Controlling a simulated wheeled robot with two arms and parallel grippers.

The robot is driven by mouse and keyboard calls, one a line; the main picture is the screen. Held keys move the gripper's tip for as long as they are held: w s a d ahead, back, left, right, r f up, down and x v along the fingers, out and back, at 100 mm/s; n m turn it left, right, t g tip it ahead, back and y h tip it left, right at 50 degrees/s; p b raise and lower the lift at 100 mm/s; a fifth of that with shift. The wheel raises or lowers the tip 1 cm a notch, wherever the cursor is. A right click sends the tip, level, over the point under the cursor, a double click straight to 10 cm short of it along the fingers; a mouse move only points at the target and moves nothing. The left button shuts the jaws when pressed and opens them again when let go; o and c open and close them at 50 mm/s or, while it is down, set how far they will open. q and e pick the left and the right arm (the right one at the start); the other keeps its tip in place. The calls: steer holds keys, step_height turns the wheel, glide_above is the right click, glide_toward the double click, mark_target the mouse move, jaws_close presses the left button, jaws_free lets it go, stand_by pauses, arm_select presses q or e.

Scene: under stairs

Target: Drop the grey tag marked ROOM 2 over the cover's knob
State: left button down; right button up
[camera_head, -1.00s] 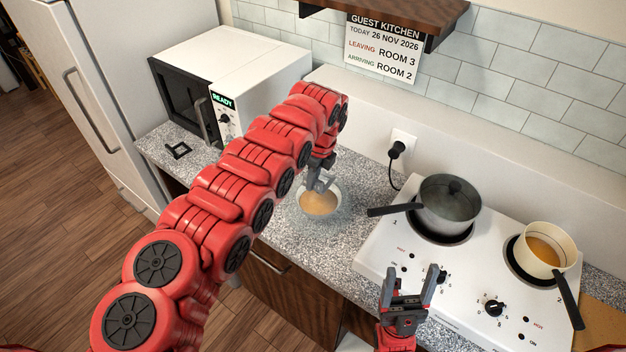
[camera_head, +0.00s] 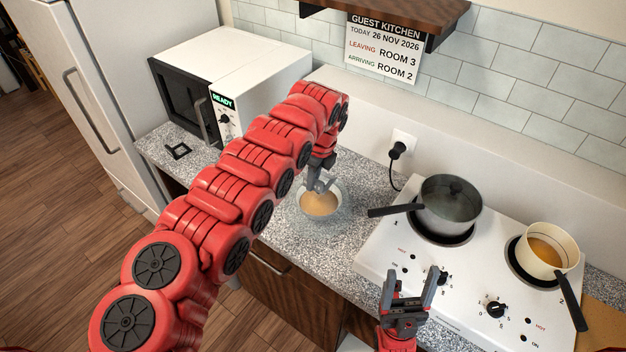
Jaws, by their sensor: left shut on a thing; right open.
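My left gripper (camera_head: 320,184) points down over a bowl of orange-brown food (camera_head: 319,204) on the counter. A clear round cover (camera_head: 340,215) seems to surround the bowl. The gripper is shut, apparently on the cover's knob, which the fingers hide; whether the cover rests on the counter I cannot tell. No grey tag marked ROOM 2 can be made out. My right gripper (camera_head: 408,290) is open and empty in front of the hob's front left.
A white hob (camera_head: 385,250) holds a lidded grey pot (camera_head: 449,203) and a cream pan (camera_head: 545,250). A microwave (camera_head: 230,85) stands at the back left, with a black square frame (camera_head: 178,151) before it. A wall notice (camera_head: 383,48) reads "ARRIVING ROOM 2". Some counter is clear between bowl and hob.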

arm_select(q)
steer(key=shift+f, duration=0.15)
steer(key=shift+f+b, duration=0.55)
steer(key=shift+f, duration=0.1)
steer(key=c, duration=0.8)
jaws_free()
steer(key=shift+o, duration=0.2)
steer(key=o, duration=0.4)
steer(key=shift+o, duration=0.2)
steer(key=shift+r, duration=0.1)
steer(key=shift+r+p, duration=0.5)
steer(key=shift+r, duration=3)
